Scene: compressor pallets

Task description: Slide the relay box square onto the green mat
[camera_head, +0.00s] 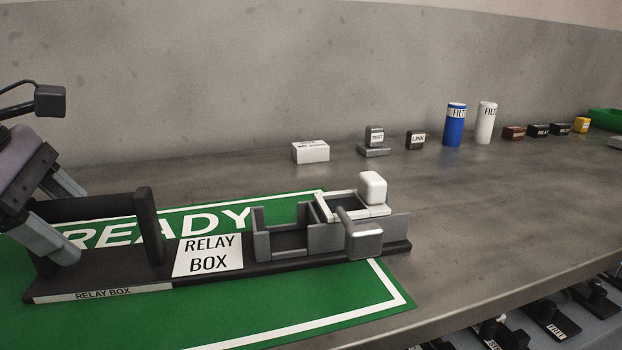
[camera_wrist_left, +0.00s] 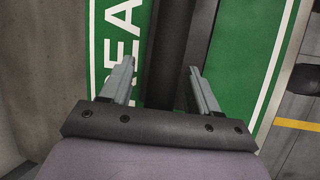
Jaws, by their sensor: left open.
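The relay box (camera_head: 208,254) is a long black base with a white RELAY BOX label, a black bar handle at its left and grey compartments at its right. It lies across the green READY mat (camera_head: 290,322). Its right end reaches past the mat's right edge onto the bare table. My left gripper (camera_head: 72,218) is open at the handle's left end. In the left wrist view the dark handle bar (camera_wrist_left: 168,45) runs between the two apart fingers (camera_wrist_left: 160,80). Gaps show beside the bar. My right gripper is not in view.
A white block (camera_head: 311,151), a TEST piece (camera_head: 374,138), a LINK block (camera_head: 415,140), a blue filter (camera_head: 455,125) and a white filter (camera_head: 486,123) stand along the back wall. A lower shelf with parts (camera_head: 550,318) lies beyond the front edge.

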